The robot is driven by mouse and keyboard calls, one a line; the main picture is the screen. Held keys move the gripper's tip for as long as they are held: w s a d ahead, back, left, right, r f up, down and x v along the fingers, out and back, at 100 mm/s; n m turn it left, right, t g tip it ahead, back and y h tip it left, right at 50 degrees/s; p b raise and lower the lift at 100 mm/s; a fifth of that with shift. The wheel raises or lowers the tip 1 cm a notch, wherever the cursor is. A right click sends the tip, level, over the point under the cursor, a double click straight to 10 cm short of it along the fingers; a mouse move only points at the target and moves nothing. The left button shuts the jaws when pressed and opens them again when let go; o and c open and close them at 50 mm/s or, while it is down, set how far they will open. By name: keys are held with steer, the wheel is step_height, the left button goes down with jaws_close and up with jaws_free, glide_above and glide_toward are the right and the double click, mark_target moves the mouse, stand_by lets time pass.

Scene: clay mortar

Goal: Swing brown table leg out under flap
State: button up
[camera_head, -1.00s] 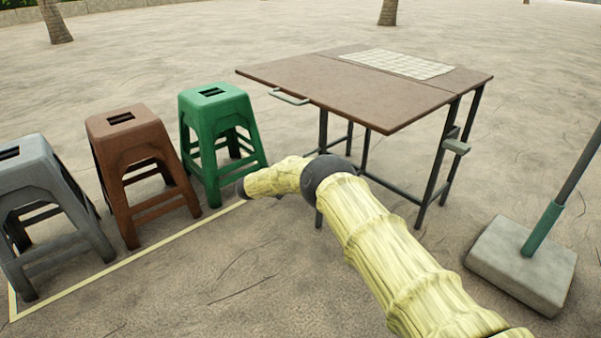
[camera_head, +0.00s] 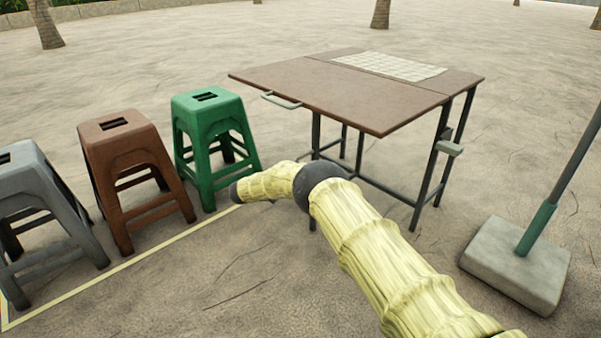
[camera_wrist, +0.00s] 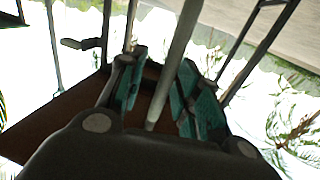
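The folding table has a brown top with its flap (camera_head: 335,95) level on the near left side; a handle (camera_head: 282,101) sits on the flap's edge. Dark thin legs stand below, one (camera_head: 315,132) showing under the flap; I cannot tell which leg swings. My arm reaches in front of the table, and my gripper is hidden in the head view. In the wrist view my gripper (camera_wrist: 160,90) is open, its teal-padded fingers on either side of a grey bar (camera_wrist: 178,50). Gaps show between bar and pads. The brown board (camera_wrist: 40,122) lies behind the fingers.
A green stool (camera_head: 212,115), a brown stool (camera_head: 125,150) and a grey stool (camera_head: 30,195) stand in a row at left. A heavy block base (camera_head: 515,262) with a pole (camera_head: 575,165) stands at right. A checkered sheet (camera_head: 390,65) lies on the tabletop.

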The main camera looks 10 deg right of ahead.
steer(key=v, duration=1.1)
steer(key=shift+a, duration=0.3)
